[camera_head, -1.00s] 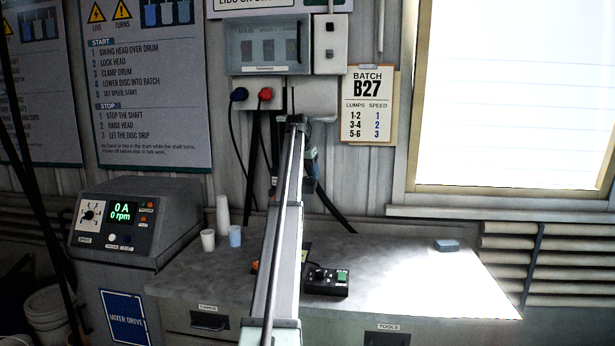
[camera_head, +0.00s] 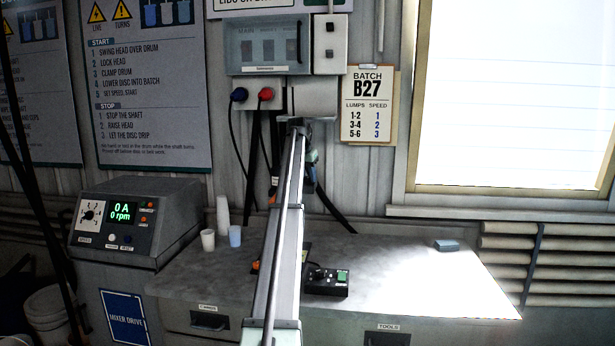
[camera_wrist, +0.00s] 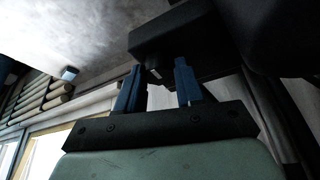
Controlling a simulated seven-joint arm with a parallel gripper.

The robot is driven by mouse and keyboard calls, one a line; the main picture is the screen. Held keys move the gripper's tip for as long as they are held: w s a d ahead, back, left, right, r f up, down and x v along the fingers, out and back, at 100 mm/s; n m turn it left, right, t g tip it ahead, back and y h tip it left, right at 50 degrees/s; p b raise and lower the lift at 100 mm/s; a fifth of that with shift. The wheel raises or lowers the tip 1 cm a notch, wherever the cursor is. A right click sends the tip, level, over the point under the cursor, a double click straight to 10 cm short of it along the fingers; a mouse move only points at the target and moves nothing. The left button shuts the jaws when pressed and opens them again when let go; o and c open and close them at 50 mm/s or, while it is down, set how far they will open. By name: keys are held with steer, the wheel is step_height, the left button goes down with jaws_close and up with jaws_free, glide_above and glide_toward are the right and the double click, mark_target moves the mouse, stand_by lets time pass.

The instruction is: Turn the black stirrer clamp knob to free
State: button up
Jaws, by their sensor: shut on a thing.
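In the wrist view my gripper (camera_wrist: 160,68) has two blue fingers, spaced apart, reaching up to a black blocky part (camera_wrist: 168,38). The fingertips meet its lower side and are shut on a dark piece there, which I take to be the black stirrer clamp knob. The knob's outline and its pointing direction cannot be made out against the dark parts. In the head view the knob cannot be made out, and a long grey bar (camera_head: 283,250) covers the middle. Small dark and blue parts (camera_head: 310,178) show just right of the bar's upper end.
A grey bench (camera_head: 400,275) holds a small black control box (camera_head: 327,282), paper cups (camera_head: 208,240) and a blue block (camera_head: 446,245). The drive console (camera_head: 130,225), at left, reads 0 A and 0 rpm. Cables hang from the wall sockets (camera_head: 252,97).

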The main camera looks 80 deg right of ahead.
steer(key=shift+c, duration=0.6)
steer(key=shift+n, duration=0.3)
steer(key=n+t, duration=0.1)
steer(key=n, duration=0.1)
steer(key=n+t, duration=0.1)
steer(key=n, duration=0.1)
steer(key=shift+s+n, duration=0.2)
steer(key=shift+n, duration=0.1)
steer(key=n+t, duration=0.1)
steer(key=n, duration=0.2)
steer(key=n+t, duration=0.1)
steer(key=n, duration=0.2)
steer(key=shift+s+d+y, duration=0.15)
steer(key=shift+y, duration=0.25)
steer(key=n+t+y, duration=0.1)
steer(key=n, duration=0.2)
steer(key=n+y, duration=0.1)
steer(key=n, duration=0.2)
steer(key=shift+s+d+n+t, duration=0.1)
steer(key=shift+d+n+t, duration=0.1)
steer(key=shift+n+t, duration=0.15)
steer(key=n+y, duration=0.2)
steer(key=n, duration=0.3)
steer(key=shift+d, duration=0.1)
steer(key=shift+n, duration=0.35)
